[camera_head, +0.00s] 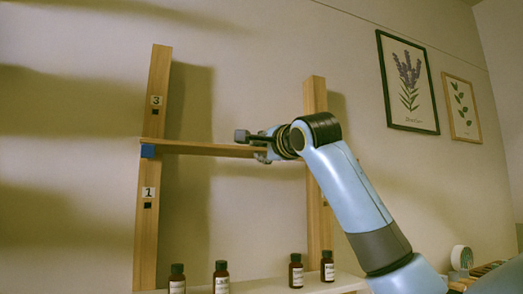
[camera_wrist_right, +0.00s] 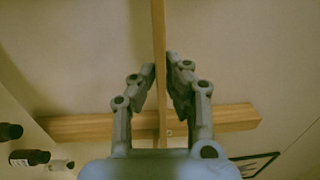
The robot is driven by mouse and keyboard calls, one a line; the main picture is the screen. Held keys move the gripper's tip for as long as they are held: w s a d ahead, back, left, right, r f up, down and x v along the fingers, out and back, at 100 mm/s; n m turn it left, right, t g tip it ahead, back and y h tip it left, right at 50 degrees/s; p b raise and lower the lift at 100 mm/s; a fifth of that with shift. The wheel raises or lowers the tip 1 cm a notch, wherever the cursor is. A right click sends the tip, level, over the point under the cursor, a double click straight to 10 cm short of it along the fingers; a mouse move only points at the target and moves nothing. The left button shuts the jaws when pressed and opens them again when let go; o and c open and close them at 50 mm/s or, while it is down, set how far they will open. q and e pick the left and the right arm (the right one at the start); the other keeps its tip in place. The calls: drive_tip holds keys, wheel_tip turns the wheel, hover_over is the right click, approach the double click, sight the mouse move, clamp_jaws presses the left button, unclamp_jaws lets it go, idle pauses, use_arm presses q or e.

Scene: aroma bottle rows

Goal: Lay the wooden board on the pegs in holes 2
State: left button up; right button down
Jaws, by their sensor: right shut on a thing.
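The wooden board (camera_head: 205,149) is a thin light strip, nearly level, running from the left post (camera_head: 158,80) toward the right post (camera_head: 314,95). Its left end lies just over a blue peg (camera_head: 148,151) between the labels 3 and 1; I cannot tell whether they touch. My right gripper (camera_head: 263,146) is shut on the board toward its right end. In the right wrist view the board (camera_wrist_right: 159,30) passes between the two fingers (camera_wrist_right: 168,85), and a post (camera_wrist_right: 80,127) crosses behind. My forearm hides the right post's middle and any peg there. My left gripper is not in view.
Several dark bottles (camera_head: 221,277) stand on a white shelf (camera_head: 270,286) below the board, clear of it. Two framed pictures (camera_head: 408,84) hang on the wall at right. A white roll (camera_head: 461,258) stands at lower right. The space between board and bottles is free.

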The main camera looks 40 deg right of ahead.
drive_tip(key=shift+f, duration=0.15)
drive_tip(key=c, duration=1.3)
unclamp_jaws()
drive_tip(key=shift+s+f, duration=0.1)
